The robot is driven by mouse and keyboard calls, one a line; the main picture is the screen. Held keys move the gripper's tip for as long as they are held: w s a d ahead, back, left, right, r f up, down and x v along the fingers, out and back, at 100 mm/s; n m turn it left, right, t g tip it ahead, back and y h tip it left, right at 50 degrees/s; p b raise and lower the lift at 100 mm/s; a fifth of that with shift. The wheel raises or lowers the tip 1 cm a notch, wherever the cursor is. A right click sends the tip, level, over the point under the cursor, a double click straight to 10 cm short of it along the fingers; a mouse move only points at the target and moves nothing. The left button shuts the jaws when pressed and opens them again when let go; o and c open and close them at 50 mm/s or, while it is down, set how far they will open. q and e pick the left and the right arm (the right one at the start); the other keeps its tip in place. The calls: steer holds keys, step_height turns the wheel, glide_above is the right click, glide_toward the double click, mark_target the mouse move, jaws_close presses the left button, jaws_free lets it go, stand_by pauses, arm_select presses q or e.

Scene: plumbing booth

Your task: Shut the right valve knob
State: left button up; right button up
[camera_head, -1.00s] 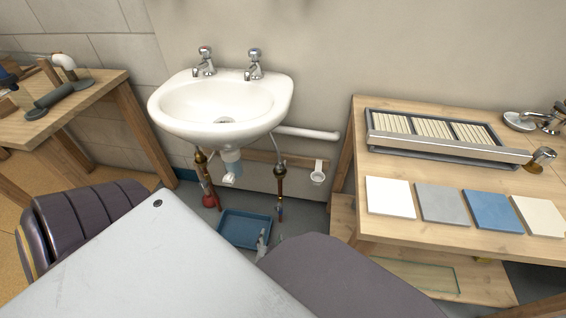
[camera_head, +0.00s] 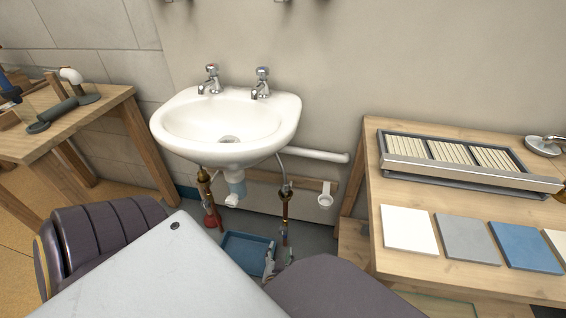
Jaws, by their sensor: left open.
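The right supply pipe (camera_head: 285,208) hangs under the right side of the white sink (camera_head: 226,128), with a dark brass fitting (camera_head: 286,190) near its top. A small bluish part low on this pipe looks like the right valve knob (camera_head: 284,239), but it is too small to tell its turn. My left gripper (camera_head: 276,252) is open, low in front of the blue tray and close to the pipe's lower end. My body and arm hide part of it. I cannot tell whether it touches the knob. My right gripper is not in view.
The left pipe (camera_head: 206,188) has a red part (camera_head: 211,221) low down. A blue tray (camera_head: 247,250) lies on the floor beneath the sink. A white waste pipe (camera_head: 318,155) runs right along the wall. Wooden benches (camera_head: 440,285) stand at both sides.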

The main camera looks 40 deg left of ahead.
mark_target(283, 233)
arm_select(q)
steer(key=b+x, duration=0.2)
steer(key=x, duration=0.8)
steer(key=shift+w+a+f, duration=0.15)
steer(key=shift+w, duration=0.05)
steer(key=shift+b+x, duration=0.6)
steer(key=shift+x, duration=0.75)
steer(key=c, duration=1)
steer(key=shift+c, duration=0.2)
